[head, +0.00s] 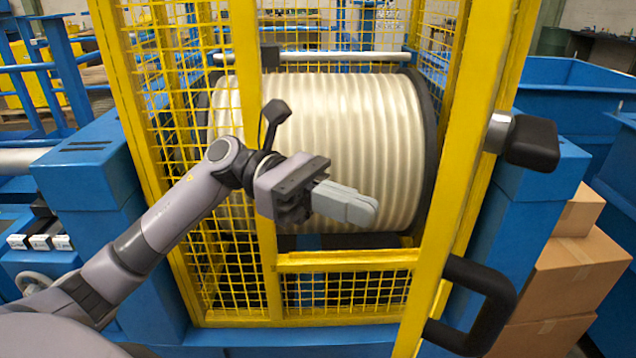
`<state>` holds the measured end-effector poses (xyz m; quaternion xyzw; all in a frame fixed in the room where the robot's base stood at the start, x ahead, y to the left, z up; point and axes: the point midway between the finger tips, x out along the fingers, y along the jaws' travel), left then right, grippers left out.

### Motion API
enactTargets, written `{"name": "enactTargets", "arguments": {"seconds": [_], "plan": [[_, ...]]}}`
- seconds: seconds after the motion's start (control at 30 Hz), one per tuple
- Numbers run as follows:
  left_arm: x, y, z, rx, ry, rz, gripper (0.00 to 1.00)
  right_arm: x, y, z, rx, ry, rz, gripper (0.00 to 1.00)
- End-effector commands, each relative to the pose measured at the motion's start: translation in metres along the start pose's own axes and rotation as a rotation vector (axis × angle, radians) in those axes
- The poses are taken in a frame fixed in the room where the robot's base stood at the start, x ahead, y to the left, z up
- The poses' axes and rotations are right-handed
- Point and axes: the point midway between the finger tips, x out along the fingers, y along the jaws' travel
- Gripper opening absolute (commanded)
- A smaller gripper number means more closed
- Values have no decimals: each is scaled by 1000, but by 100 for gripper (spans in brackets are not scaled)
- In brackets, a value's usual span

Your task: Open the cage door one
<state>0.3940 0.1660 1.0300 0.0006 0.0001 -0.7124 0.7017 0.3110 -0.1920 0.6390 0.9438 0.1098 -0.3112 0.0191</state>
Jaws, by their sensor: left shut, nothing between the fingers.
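The yellow cage door (447,235) faces me, with a thick yellow upright on its right side and a mesh panel low down. A black D-shaped handle (497,303) is fixed to that upright, at the lower right. I cannot tell whether the door is fully closed or slightly ajar. My left gripper (362,209) comes in from the left, in front of the cage's left post. Its grey fingers are shut and empty, pointing right. They are clearly apart from the handle, which lies lower and to the right. My right gripper is not in view.
A large ribbed cream drum (330,140) with dark flanges sits in the cage. A black block on a metal stub (531,142) juts out right of the door upright. Cardboard boxes (570,268) stand at the lower right. Blue machine frames (92,165) flank the cage.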

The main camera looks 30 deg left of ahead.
Motion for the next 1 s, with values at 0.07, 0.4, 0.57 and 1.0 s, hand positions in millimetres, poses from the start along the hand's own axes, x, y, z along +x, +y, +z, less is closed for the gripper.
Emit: {"name": "enactTargets", "arguments": {"seconds": [0.07,0.4,0.57,1.0], "plan": [[18,0,4,2,-3,-3,0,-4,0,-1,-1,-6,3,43],[56,0,1,-2,-1,1,0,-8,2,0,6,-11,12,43],[59,0,0,-2,-1,2,0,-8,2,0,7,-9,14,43],[64,0,0,-1,0,14,0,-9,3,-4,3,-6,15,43]]}}
